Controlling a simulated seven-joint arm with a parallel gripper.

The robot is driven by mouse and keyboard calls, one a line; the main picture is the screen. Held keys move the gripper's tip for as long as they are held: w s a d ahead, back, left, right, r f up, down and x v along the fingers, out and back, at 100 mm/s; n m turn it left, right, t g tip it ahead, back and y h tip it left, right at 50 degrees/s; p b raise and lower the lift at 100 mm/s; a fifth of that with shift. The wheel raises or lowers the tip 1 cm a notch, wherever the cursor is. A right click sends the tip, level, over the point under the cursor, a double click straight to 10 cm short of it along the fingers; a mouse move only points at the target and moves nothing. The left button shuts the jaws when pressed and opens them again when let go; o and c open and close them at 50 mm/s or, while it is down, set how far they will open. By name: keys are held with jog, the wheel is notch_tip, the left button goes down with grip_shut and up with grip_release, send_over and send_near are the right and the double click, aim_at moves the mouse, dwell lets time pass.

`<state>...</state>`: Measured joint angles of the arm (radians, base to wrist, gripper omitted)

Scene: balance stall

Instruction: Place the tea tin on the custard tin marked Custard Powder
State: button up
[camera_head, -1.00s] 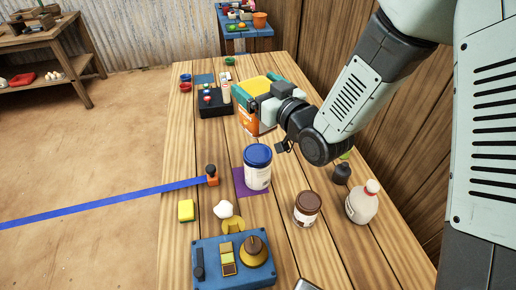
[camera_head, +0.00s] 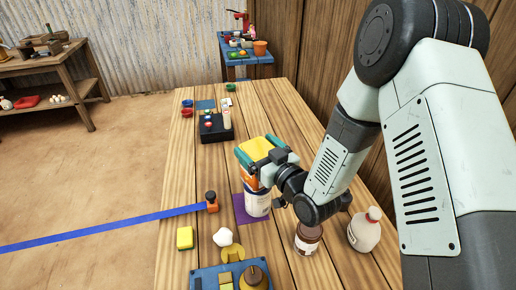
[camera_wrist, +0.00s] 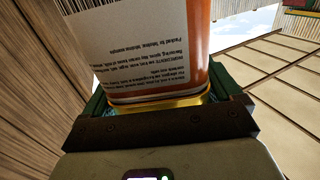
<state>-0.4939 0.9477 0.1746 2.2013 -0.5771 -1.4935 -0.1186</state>
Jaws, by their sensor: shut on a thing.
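The orange tin with a yellow lid, taken as the tea tin (camera_head: 250,181), is between the fingers of my gripper (camera_head: 261,149), which is shut on it. In the wrist view the tin (camera_wrist: 150,50) fills the jaws, with its printed white label facing the camera. The white tin, taken as the custard tin (camera_head: 258,207), stands upright on a purple mat. Its label is unreadable here. Whether the two touch, I cannot tell.
A brown-lidded jar (camera_head: 308,240) and a cream bottle (camera_head: 364,230) stand to the right, near my arm. A blue control box (camera_head: 205,278), a yellow sponge (camera_head: 185,238) and an orange-based knob (camera_head: 212,203) are nearer or left. A black button box (camera_head: 215,131) stands behind.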

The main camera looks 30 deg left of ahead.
jog(key=shift+f, duration=0.15)
jog(key=o, duration=0.9)
jog(key=shift+d, duration=0.25)
jog(key=v, duration=1.1)
jog(key=shift+s+d, duration=0.2)
